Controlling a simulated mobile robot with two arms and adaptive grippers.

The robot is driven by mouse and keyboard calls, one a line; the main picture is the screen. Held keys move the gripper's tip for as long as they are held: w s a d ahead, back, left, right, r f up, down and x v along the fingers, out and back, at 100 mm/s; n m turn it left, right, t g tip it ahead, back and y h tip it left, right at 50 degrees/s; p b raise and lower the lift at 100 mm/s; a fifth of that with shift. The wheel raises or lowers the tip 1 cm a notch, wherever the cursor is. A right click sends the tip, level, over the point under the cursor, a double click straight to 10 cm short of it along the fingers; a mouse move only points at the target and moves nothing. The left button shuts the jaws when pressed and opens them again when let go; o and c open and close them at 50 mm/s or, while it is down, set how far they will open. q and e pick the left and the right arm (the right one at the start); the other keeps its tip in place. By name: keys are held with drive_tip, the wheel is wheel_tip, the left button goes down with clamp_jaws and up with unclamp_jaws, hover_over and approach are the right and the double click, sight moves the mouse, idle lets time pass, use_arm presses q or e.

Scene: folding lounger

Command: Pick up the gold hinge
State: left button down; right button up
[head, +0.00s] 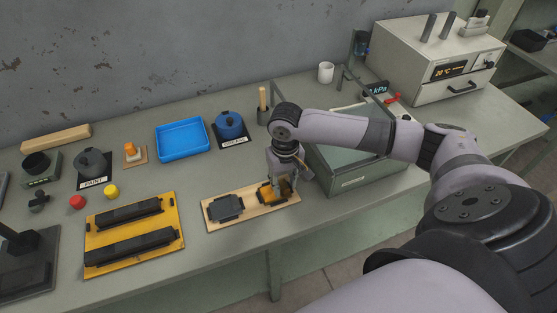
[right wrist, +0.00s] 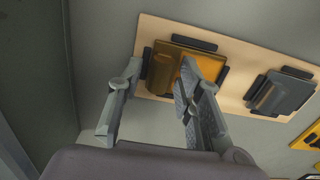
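The gold hinge (head: 267,194) lies in the right-hand place of a light wooden board (head: 238,208), partly hidden by my right gripper in the head view. In the right wrist view the gold hinge (right wrist: 164,71) shows a brownish-gold part beside an orange-yellow part, with black strips around it. My right gripper (head: 284,183) points down over the hinge. In the right wrist view its two fingers (right wrist: 162,78) are spread apart, with part of the hinge showing between their tips. I cannot tell whether they touch it. My left gripper is not in view.
A dark grey hinge (head: 225,207) lies on the same board. A yellow plate with black bars (head: 132,239) is to the left. A grey-green open box (head: 352,181) stands close on the right. A blue tray (head: 182,140) and blue pot (head: 229,126) stand behind.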

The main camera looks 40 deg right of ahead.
clamp_jaws()
drive_tip(key=shift+r, duration=0.1)
idle(0.4)
